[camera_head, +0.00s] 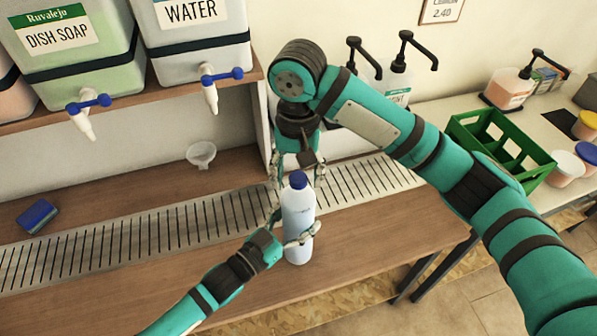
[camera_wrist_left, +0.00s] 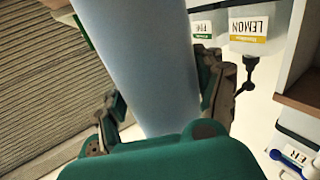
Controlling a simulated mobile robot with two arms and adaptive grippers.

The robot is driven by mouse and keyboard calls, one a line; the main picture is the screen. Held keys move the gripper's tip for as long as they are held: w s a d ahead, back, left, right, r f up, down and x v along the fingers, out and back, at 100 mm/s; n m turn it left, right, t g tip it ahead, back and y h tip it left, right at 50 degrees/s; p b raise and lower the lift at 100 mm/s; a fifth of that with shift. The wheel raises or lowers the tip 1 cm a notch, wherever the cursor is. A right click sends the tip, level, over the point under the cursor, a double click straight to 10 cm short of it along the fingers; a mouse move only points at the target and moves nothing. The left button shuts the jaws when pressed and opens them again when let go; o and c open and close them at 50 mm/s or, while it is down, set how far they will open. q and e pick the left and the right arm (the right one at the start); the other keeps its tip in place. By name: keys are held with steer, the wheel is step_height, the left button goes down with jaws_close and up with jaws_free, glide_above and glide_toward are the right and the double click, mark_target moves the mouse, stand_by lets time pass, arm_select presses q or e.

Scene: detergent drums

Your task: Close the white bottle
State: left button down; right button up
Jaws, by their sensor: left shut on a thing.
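Whether the cap is screwed tight cannot be told. My left gripper (camera_head: 291,228) is shut on the bottle's body from the left. In the left wrist view the bottle (camera_wrist_left: 140,60) is a pale cylinder between my left gripper's fingers (camera_wrist_left: 165,105). My right gripper (camera_head: 297,172) points down at the cap's height, its fingers spread to either side of the cap. The cap looks apart from both fingers; exact depth is unclear.
Drums labelled DISH SOAP (camera_head: 60,50) and WATER (camera_head: 190,40) stand on a shelf with blue taps. A funnel (camera_head: 201,154) and a sponge (camera_head: 37,216) lie at left. A green crate (camera_head: 520,175) and pump bottles (camera_head: 395,85) stand at right.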

step_height(320, 180, up, 12)
stand_by(0.6)
arm_select(q)
steer(key=shift+c, duration=0.2)
jaws_free()
steer(key=v, duration=1.2)
